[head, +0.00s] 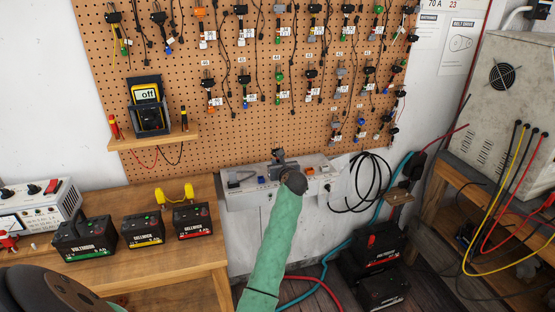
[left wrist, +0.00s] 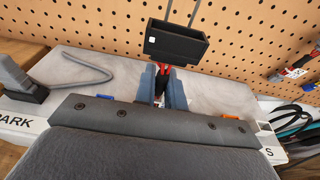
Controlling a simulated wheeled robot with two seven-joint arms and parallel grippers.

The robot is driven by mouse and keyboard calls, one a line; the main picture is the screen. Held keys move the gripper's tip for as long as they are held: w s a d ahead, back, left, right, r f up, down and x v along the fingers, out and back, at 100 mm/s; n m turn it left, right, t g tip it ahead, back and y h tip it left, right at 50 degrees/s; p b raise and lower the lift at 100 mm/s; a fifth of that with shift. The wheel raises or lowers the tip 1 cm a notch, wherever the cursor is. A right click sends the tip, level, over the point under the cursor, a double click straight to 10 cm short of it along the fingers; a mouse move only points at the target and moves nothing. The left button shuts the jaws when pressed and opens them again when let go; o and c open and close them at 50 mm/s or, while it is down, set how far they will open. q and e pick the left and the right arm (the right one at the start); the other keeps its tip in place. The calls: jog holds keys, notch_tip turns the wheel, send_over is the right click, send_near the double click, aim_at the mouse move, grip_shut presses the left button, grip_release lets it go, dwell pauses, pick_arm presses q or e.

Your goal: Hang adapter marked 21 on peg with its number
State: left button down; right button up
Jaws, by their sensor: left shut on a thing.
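My left gripper (head: 279,158) is over the white ledge at the foot of the pegboard. In the left wrist view its two blue-grey fingers (left wrist: 164,92) are shut on a small dark piece with red parts (left wrist: 163,76), seemingly an adapter. The pegboard (head: 240,128) carries rows of hanging adapters (head: 279,82) with white tags and small number labels. I cannot make out a 21 or its peg. My right gripper is not in view.
The white ledge (head: 236,196) holds a few small things. A meter (head: 148,98) stands on a wooden shelf (head: 150,141) at left. Black cable (head: 368,180) hangs at right.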

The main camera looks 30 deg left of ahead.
pick_arm(q)
jog(key=shift+r, duration=0.2)
jog(key=shift+r+p, duration=0.55)
jog(key=shift+r, duration=0.05)
jog(key=shift+r, duration=0.25)
jog(key=shift+r+p, duration=0.35)
jog(key=shift+p, duration=0.05)
jog(key=shift+r, duration=0.35)
jog(key=shift+r+p, duration=0.35)
jog(key=shift+p, duration=0.15)
dwell(0.5)
